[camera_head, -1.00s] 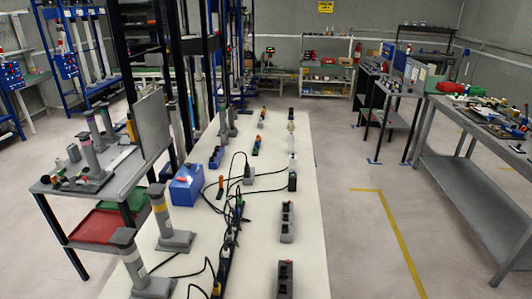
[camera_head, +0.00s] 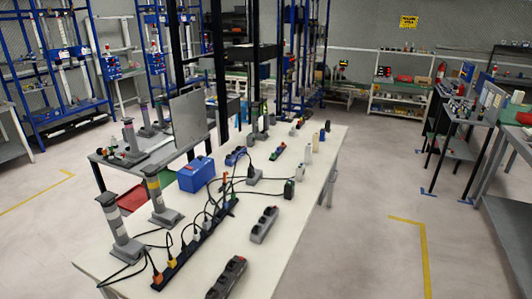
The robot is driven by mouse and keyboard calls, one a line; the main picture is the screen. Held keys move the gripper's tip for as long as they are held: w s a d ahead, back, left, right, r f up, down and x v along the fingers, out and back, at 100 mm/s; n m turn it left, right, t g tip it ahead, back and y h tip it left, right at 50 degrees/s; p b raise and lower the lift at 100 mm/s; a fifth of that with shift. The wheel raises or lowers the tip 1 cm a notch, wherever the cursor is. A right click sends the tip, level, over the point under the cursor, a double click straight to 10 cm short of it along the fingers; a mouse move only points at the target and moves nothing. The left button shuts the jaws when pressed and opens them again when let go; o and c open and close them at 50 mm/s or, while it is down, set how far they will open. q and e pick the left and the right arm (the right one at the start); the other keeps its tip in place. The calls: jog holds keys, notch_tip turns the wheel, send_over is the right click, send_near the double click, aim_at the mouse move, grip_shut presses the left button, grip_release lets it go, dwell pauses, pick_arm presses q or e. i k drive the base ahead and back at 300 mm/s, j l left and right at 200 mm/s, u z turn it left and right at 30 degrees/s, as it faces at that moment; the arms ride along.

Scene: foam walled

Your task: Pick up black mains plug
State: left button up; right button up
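A long dark power strip (camera_head: 200,243) lies on the white table (camera_head: 285,240), with several plugs and black cables along it. An orange plug (camera_head: 157,277) and a yellow plug (camera_head: 172,263) stand at its near end. Other plugs farther along it look pale or dark, and they are too small to tell which is the black mains plug. A small dark upright item (camera_head: 289,188) stands right of the strip; I cannot tell whether it is a plug. Neither of my grippers shows in the head view.
Two dark grey socket blocks (camera_head: 264,225) (camera_head: 227,278) lie right of the strip. A blue box (camera_head: 196,174) and grey posts on bases (camera_head: 118,232) (camera_head: 161,200) stand to the left. A side table (camera_head: 112,157) adjoins. Floor right of the table is clear.

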aim_at(250, 170)
jog(key=i+l+u, duration=0.1)
jog(key=l, duration=0.25)
jog(key=i+l+u, duration=0.1)
jog(key=l, duration=0.2)
jog(key=i+l+u, duration=0.1)
jog(key=l, duration=0.25)
jog(key=i+l+u, duration=0.1)
jog(key=l, duration=0.25)
jog(key=i, duration=0.05)
